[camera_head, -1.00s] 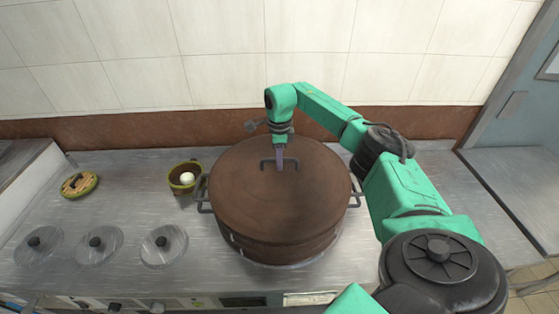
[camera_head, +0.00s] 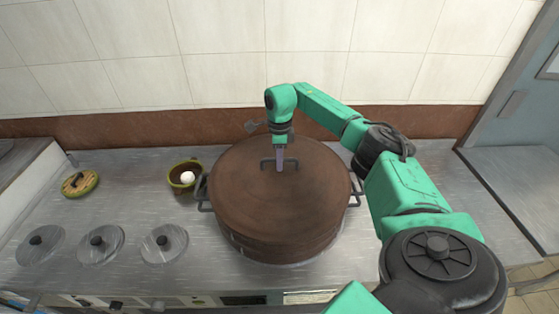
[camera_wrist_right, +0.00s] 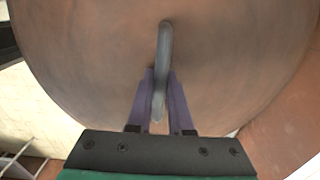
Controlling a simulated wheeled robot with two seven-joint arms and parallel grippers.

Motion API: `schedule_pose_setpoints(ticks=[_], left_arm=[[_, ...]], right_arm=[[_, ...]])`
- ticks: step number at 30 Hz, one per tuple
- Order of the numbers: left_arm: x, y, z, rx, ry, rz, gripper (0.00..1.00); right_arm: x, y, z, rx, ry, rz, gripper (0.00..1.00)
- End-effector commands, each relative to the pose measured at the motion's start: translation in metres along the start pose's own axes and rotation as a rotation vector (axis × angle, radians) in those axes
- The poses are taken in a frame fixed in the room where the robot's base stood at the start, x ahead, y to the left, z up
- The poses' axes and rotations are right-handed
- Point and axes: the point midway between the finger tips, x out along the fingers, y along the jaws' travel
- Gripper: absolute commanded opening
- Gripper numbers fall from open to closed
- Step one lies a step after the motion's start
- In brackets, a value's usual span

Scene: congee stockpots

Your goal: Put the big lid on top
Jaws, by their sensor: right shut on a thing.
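The big brown round lid (camera_head: 285,205) lies over the large stockpot (camera_head: 275,247) in the middle of the counter. It covers the pot's opening, and the pot's side handles (camera_head: 204,193) show at left and right. My right gripper (camera_head: 280,166) is above the lid, shut on its dark bar handle (camera_head: 266,163). In the right wrist view the handle (camera_wrist_right: 165,50) runs between the purple fingers (camera_wrist_right: 160,98), with the lid's surface (camera_wrist_right: 90,50) behind. I cannot tell whether the lid's rim touches the pot all round. My left gripper is not in view.
Several clear small lids (camera_head: 164,243) with black knobs lie at the front left. A green-rimmed bowl (camera_head: 183,176) with a white ball-like item stands left of the pot. A round green-and-tan item (camera_head: 80,183) lies further left. A tiled wall stands behind the counter.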

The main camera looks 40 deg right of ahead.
Motion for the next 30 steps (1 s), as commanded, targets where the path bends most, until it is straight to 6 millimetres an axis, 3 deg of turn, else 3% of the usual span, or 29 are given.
schedule_pose_setpoints(ticks=[25,26,27,30], left_arm=[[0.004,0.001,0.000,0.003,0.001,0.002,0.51],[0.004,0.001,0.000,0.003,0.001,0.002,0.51],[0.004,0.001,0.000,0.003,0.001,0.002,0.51],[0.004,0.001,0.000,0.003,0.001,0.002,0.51]], right_arm=[[0.008,-0.001,0.001,0.000,-0.003,-0.001,0.00],[0.008,-0.001,0.001,0.000,-0.003,-0.001,0.22],[0.008,-0.001,0.001,0.000,-0.003,-0.001,0.31],[0.008,-0.001,0.001,0.000,-0.002,-0.001,0.31]])
